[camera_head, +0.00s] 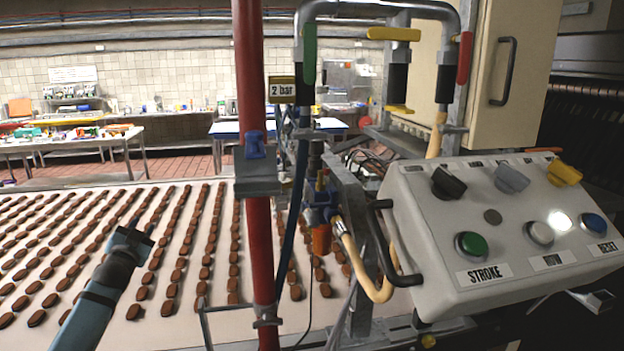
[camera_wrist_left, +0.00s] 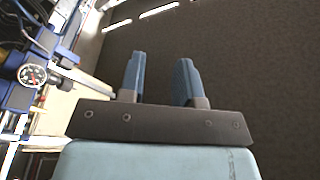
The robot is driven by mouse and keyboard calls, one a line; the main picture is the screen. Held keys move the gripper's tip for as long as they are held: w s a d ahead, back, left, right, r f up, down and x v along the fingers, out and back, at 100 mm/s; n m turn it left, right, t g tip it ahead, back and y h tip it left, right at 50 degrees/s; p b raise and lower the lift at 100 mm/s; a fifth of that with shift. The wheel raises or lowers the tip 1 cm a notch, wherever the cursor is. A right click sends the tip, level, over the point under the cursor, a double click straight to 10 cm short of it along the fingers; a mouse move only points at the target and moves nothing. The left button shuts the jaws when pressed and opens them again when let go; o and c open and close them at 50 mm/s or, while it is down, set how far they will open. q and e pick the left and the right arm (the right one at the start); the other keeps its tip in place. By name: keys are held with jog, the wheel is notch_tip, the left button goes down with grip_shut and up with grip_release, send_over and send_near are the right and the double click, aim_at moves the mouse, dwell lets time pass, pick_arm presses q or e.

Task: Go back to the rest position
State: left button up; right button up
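My left gripper (camera_head: 143,225) reaches in from the lower left of the head view, above the belt of brown biscuits, and touches nothing that I can make out. In the left wrist view its two blue fingers (camera_wrist_left: 160,78) stand apart with nothing between them, so it is open and empty. Behind the fingers is a plain dark surface. My right gripper shows in neither view.
A pale conveyor (camera_head: 100,325) carries rows of brown biscuits. A red post (camera_head: 258,200) rises in the middle. A control box (camera_head: 500,225) with buttons stands at the right. The left wrist view shows a pressure gauge (camera_wrist_left: 32,75) at the left.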

pick_arm(q)
jog(key=s+d+f+n+g+h, duration=0.1)
jog(key=s+d+f+g, duration=0.1)
jog(key=s+d+f, duration=0.5)
jog(key=s+d+f+n+g, duration=0.1)
jog(key=s+f+g, duration=0.1)
jog(key=s+f, duration=0.65)
jog(key=s+d+f+g+h, duration=0.15)
jog(key=s+d+f, duration=0.25)
jog(key=f, duration=0.8)
jog(key=s+d+f+g, duration=0.1)
jog(key=s+d+f, duration=0.1)
jog(key=s, duration=0.8)
jog(key=s+d+f+n+g+h, duration=0.1)
jog(key=s+d+f, duration=0.2)
jog(key=s, duration=0.7)
jog(key=s+d+f+g, duration=0.2)
jog(key=s+d, duration=0.4)
jog(key=s, duration=0.3)
jog(key=shift+s+d+f, duration=0.15)
jog(key=shift+s+f, duration=0.25)
jog(key=shift+f, duration=0.15)
